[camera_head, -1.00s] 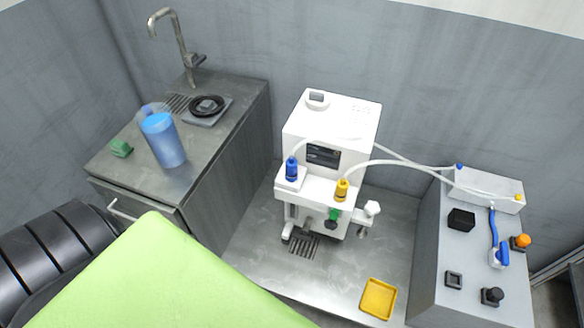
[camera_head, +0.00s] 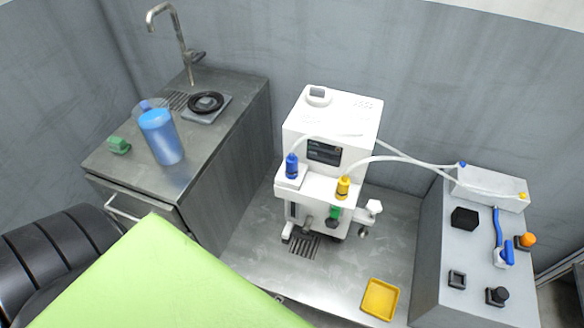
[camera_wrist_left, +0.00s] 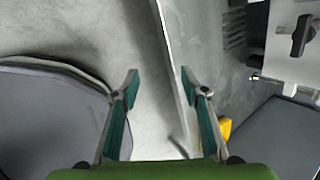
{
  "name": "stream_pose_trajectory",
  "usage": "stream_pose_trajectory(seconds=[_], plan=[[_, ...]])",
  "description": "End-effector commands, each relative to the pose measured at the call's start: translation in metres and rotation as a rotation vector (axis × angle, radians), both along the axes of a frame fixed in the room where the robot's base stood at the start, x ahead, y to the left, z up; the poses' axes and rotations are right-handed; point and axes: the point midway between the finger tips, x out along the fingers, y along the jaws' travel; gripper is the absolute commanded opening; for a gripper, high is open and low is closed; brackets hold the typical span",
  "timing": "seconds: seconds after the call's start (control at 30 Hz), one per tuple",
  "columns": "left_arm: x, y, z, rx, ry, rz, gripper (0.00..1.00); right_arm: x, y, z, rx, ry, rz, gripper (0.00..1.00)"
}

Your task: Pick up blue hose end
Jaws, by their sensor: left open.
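The blue hose end (camera_head: 292,166) stands upright on the left front ledge of the white machine (camera_head: 345,112) in the head view. A pale hose runs from its top. A yellow hose end (camera_head: 343,187) stands to its right on the same machine. My left gripper (camera_wrist_left: 160,82) shows in the left wrist view, with its two fingers wide apart and nothing between them. The blue hose end cannot be made out in that view. Neither gripper shows in the head view.
A sink counter (camera_head: 215,140) with a blue jug (camera_head: 161,137) stands left of the machine. A yellow tray (camera_head: 380,299) lies in front of it. At the right is a grey control console (camera_head: 480,250) with knobs and a blue lever. Hoses span to a white box (camera_head: 490,188).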

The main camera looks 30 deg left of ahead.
Motion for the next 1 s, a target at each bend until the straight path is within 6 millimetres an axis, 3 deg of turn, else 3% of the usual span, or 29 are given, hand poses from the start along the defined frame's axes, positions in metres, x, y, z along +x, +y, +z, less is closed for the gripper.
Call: stream_pose_trajectory(seconds=[0.03, 0.17, 0.2, 0.3, 0.4, 0.5, 0.6, 0.67, 1.0], plan=[[0.028, 0.000, 0.027, 0.113, -0.062, -0.122, 0.41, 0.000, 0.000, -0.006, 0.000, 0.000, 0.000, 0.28], [0.088, 0.007, 0.117, 0.471, -0.200, -0.383, 0.41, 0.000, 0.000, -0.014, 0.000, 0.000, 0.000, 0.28], [0.104, 0.010, 0.150, 0.591, -0.237, -0.439, 0.41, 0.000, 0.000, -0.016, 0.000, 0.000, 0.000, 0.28], [0.130, 0.019, 0.232, 0.883, -0.304, -0.526, 0.41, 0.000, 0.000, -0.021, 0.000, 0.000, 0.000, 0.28], [0.141, 0.028, 0.304, 1.129, -0.334, -0.551, 0.41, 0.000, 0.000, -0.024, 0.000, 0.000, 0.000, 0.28], [0.142, 0.034, 0.356, 1.299, -0.338, -0.546, 0.41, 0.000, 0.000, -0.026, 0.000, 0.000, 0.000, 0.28], [0.142, 0.038, 0.384, 1.390, -0.334, -0.535, 0.41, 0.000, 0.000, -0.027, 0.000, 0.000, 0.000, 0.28], [0.144, 0.041, 0.391, 1.415, -0.332, -0.532, 0.41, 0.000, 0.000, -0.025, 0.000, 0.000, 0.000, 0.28], [0.199, 0.070, 0.394, 1.419, -0.333, -0.531, 0.41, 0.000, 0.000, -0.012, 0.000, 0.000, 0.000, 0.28]])
